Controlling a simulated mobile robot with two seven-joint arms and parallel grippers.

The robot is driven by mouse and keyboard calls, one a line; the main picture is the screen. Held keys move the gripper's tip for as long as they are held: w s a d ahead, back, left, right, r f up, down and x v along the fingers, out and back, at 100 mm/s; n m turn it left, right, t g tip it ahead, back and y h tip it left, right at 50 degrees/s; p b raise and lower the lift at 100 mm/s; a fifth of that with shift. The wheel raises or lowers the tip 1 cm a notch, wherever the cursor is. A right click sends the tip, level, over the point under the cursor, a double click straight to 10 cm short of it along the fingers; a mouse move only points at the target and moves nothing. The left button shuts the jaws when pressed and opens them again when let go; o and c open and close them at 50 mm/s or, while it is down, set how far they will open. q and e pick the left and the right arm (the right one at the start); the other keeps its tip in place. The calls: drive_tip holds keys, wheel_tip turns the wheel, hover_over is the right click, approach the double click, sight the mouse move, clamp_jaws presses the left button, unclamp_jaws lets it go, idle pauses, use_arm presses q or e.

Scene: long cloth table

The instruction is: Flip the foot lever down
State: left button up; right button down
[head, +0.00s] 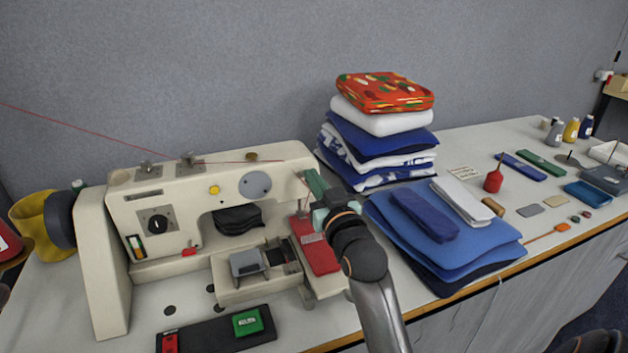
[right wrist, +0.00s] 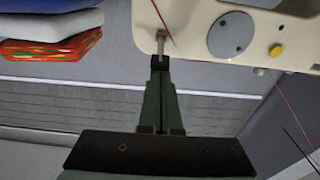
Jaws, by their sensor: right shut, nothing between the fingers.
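A cream sewing machine (head: 205,190) stands on the left part of the table. A small metal lever (right wrist: 160,44) sticks out from the edge of the machine's head (right wrist: 195,25) in the right wrist view; I take it for the foot lever. My right gripper (head: 309,175) is at the right end of the machine's head. Its green fingers are shut and empty. In the right wrist view, the fingertips (right wrist: 160,63) are right at the lever's end; I cannot tell whether they touch. In the head view the gripper hides the lever. My left gripper is out of view.
A red cloth (head: 319,253) lies by the needle area under my right arm. A folded fabric stack (head: 380,145) stands close right of the gripper, with blue cloths (head: 450,245) in front. A red thread (head: 90,130) crosses over the machine.

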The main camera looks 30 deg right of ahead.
use_arm(q)
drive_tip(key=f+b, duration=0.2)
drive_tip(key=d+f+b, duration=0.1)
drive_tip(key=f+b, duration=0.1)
drive_tip(key=b, duration=0.1)
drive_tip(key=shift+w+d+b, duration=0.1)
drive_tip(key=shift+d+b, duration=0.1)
drive_tip(key=shift+b, duration=0.1)
use_arm(e)
drive_tip(key=f+t, duration=0.2)
drive_tip(key=f, duration=0.1)
drive_tip(key=f+t, duration=0.1)
drive_tip(key=shift+s+a+f+h, duration=0.15)
drive_tip(key=shift+s+h, duration=0.1)
drive_tip(key=shift+h, duration=0.15)
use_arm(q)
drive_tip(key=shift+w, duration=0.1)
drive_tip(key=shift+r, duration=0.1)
